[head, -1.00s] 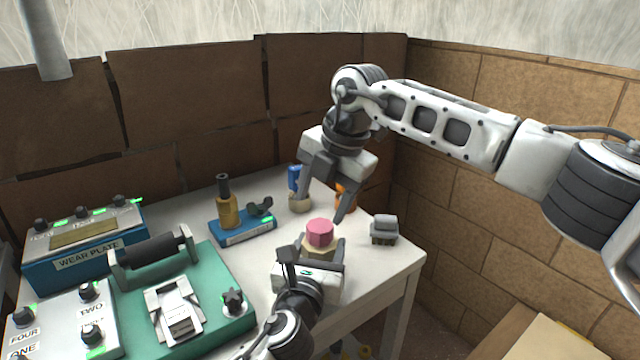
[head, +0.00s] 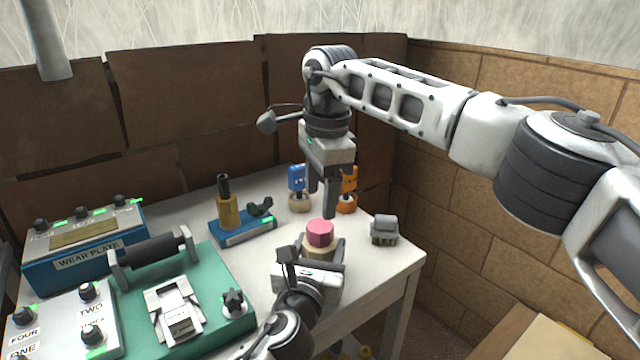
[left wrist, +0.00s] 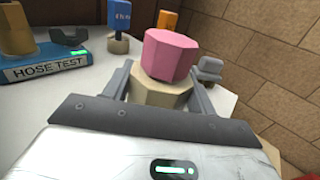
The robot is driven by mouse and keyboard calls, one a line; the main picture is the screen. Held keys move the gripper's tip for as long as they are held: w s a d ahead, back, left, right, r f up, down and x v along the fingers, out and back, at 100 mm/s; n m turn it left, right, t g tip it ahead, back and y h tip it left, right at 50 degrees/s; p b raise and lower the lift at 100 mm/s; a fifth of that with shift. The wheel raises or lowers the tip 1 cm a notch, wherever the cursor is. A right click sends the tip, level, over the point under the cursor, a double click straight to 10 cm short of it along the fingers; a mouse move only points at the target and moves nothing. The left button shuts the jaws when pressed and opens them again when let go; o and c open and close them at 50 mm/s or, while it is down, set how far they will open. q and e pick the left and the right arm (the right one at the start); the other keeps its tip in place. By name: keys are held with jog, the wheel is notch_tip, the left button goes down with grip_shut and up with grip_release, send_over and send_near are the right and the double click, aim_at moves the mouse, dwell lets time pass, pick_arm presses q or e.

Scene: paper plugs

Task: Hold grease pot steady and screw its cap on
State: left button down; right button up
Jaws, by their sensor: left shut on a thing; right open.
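The grease pot is a cream, faceted pot (head: 318,253) near the table's right front corner, with a pink faceted cap (head: 320,233) on top of it. My left gripper (head: 322,257) is shut around the pot, one finger on each side; in the left wrist view the cream pot (left wrist: 160,95) sits between the fingers and the pink cap (left wrist: 168,55) stands above them, looking slightly tilted. I cannot tell whether the cap is threaded on. My right gripper (head: 322,203) is open and empty, pointing down just above the cap, apart from it.
A blue HOSE TEST base (head: 243,233) with a brass bottle stands left. Blue-tagged (head: 298,185) and orange-tagged (head: 347,195) stands are behind the pot. A grey block (head: 384,230) sits right. A green case (head: 185,285) and panels fill the left.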

aim_at(320, 225)
jog(key=n, duration=0.7)
jog(key=shift+s+r, duration=0.1)
jog(key=shift+r, duration=0.25)
jog(key=n, duration=0.5)
jog(key=shift+s+r+h, duration=0.1)
jog(key=shift+r+h, duration=0.1)
jog(key=shift+h, duration=0.2)
jog(key=shift+f, duration=0.1)
jog(key=shift+f, duration=3.9)
